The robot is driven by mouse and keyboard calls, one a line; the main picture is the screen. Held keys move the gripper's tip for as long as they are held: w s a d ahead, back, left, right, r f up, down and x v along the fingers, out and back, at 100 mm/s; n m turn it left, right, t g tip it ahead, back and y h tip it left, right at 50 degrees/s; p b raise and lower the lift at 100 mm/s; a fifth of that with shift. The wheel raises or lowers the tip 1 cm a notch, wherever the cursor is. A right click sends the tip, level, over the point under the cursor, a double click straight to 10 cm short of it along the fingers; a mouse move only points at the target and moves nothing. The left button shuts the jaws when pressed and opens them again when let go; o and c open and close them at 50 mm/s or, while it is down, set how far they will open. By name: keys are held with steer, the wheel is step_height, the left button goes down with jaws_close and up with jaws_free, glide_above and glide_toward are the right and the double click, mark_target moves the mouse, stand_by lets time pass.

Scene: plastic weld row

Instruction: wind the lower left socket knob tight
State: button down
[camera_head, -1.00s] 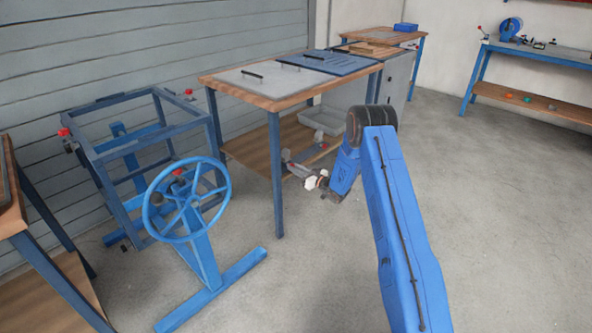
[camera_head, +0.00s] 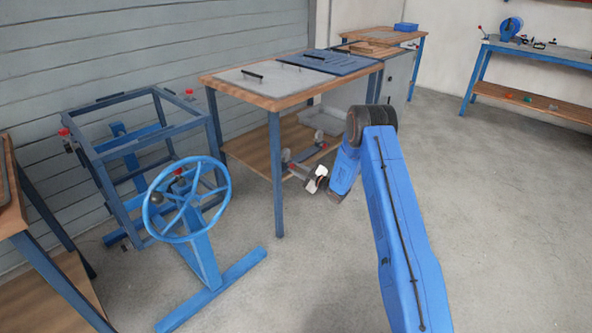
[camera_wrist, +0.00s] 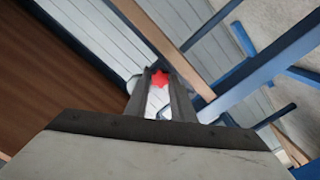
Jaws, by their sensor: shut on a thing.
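A red star-shaped knob (camera_wrist: 159,78) shows between my fingertips in the wrist view. My gripper (camera_wrist: 160,95) is shut on it, and its fingers hide its sides. In the head view my gripper (camera_head: 314,182) is small and low beside the front of the workbench. The knob in its jaws cannot be made out there. I cannot tell from the views how tight the knob is.
The workbench (camera_head: 240,85) has a wooden lower shelf (camera_head: 250,165) with a grey bin (camera_head: 325,120) on it. A blue frame (camera_head: 100,150) with red knobs and a blue handwheel (camera_head: 188,200) stand to the left. Open floor lies to the right.

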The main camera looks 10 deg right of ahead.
steer(key=shift+n, duration=0.8)
steer(key=shift+f, duration=0.1)
steer(key=shift+s, duration=0.1)
steer(key=c, duration=1.5)
jaws_free()
